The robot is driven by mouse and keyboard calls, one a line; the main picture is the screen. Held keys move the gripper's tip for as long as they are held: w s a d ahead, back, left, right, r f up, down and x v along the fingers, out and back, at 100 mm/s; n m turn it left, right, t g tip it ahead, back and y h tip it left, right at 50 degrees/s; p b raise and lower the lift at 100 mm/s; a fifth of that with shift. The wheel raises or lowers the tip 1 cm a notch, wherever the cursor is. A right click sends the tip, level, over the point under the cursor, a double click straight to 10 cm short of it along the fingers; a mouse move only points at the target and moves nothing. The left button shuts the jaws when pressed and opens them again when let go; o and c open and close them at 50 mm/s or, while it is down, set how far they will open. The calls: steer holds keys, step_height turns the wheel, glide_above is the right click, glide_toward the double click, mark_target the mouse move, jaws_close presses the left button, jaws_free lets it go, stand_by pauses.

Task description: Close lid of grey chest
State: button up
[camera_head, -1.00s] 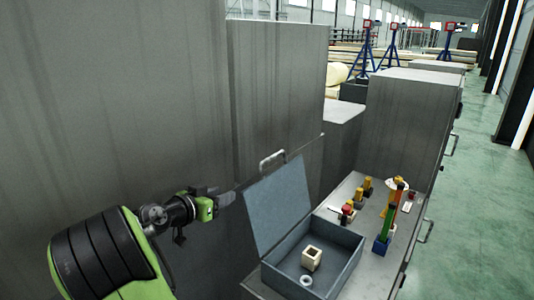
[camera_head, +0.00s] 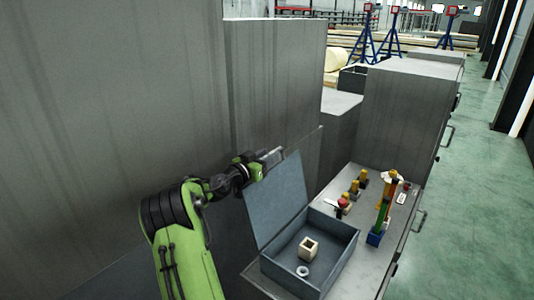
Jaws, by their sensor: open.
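The grey chest (camera_head: 342,262) stands on a grey cabinet top with its lid (camera_head: 277,197) raised and leaning back to the left. Inside the chest are a hollow cream block (camera_head: 308,248) and a small white ring (camera_head: 302,271). My gripper (camera_head: 274,157) is at the top edge of the lid, over the place of its metal handle. The fingers and handle overlap in the picture, so I cannot tell whether they touch. My gripper is open.
Right of the chest on the cabinet top (camera_head: 378,262) stand a tall coloured block stack (camera_head: 384,215) and several small red and yellow objects (camera_head: 350,195). A tall grey wall (camera_head: 275,85) rises behind the lid. Green floor (camera_head: 480,190) lies free at the right.

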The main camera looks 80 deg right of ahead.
steer(key=shift+d, duration=0.2)
steer(key=shift+a, duration=0.1)
jaws_close()
steer(key=shift+s, duration=0.1)
